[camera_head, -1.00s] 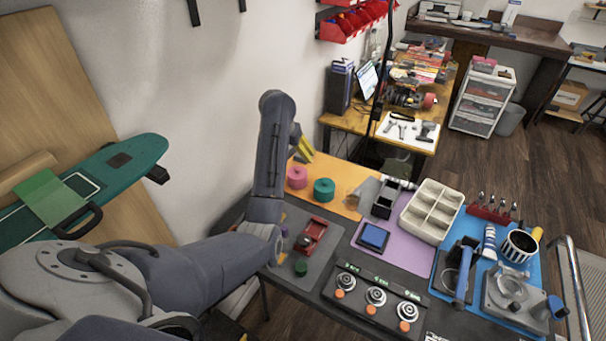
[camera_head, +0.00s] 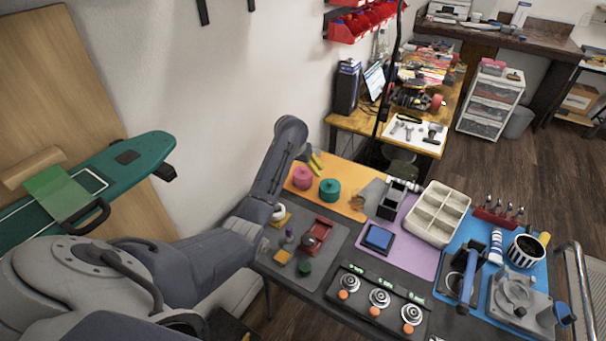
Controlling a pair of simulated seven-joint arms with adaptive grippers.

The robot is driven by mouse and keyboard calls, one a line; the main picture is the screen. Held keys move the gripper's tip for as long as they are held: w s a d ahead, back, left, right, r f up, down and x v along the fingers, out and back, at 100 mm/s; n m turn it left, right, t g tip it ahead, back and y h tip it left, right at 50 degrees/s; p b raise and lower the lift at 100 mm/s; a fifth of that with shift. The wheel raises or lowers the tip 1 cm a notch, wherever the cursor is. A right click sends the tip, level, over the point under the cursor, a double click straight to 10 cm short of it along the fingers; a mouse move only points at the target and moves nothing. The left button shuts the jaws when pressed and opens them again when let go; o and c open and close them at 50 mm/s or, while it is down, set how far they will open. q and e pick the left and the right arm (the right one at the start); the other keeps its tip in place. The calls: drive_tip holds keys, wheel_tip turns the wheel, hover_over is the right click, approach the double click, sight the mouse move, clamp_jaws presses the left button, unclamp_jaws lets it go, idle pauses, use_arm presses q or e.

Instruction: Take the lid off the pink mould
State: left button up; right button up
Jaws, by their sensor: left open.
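The pink mould (camera_head: 303,179) is a short round container with a small knob on top. It stands upright on the orange mat (camera_head: 352,178) at the back left of the table, with its lid on. A similar teal mould (camera_head: 329,190) stands just right of it. My left gripper (camera_head: 315,163) has yellow fingertips and is open and empty. It is close above and behind the pink mould in the picture. I cannot tell whether it touches the lid. My right gripper is not in view.
A grey mat with a red tool (camera_head: 316,236) and small pieces lies in front. Right of it are a blue pad (camera_head: 378,238), a black holder (camera_head: 391,200) and a cream compartment tray (camera_head: 437,213). The wall is close behind my left arm.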

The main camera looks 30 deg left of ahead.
sight(302, 169)
use_arm(q)
drive_tip(key=shift+x, duration=2.35)
drive_tip(key=c, duration=1.1)
